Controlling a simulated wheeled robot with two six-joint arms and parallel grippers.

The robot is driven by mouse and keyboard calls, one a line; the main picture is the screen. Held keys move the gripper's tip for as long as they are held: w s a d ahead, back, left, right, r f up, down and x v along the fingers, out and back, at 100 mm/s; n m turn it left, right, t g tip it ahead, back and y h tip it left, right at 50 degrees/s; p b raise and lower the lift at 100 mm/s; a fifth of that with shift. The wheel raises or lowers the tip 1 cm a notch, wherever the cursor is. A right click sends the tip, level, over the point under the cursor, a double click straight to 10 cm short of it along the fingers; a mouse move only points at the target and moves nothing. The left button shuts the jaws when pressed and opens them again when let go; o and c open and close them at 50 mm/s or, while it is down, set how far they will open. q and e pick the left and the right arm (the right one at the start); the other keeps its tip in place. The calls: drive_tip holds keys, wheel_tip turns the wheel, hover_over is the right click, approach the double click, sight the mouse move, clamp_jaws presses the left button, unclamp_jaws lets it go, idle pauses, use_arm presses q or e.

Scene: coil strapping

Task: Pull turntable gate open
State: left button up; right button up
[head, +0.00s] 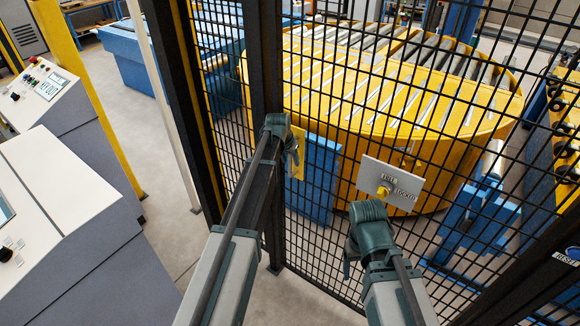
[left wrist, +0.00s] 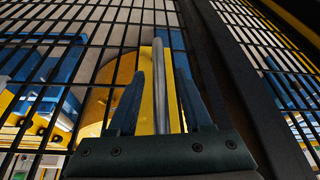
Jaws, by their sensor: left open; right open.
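The turntable gate (head: 330,215) is a black mesh panel in a dark frame, standing in front of the yellow round turntable (head: 440,150). A yellow plate (head: 298,160) is at its left edge beside the dark post. In the left wrist view a grey upright bar handle (left wrist: 159,85) stands before the yellow plate (left wrist: 146,75). My left gripper (head: 292,146) is at this handle; in the left wrist view its open fingers (left wrist: 159,92) lie on either side of the bar, and I cannot tell whether they touch it. My right gripper (head: 349,262) is open and empty, low before the mesh.
Control consoles (head: 60,215) stand at left. A blue RESET label (head: 570,255) is at lower right. Bare floor (head: 170,235) shows between consoles and fence.

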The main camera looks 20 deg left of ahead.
use_arm(q)
clamp_jaws()
idle(0.3)
idle(1.2)
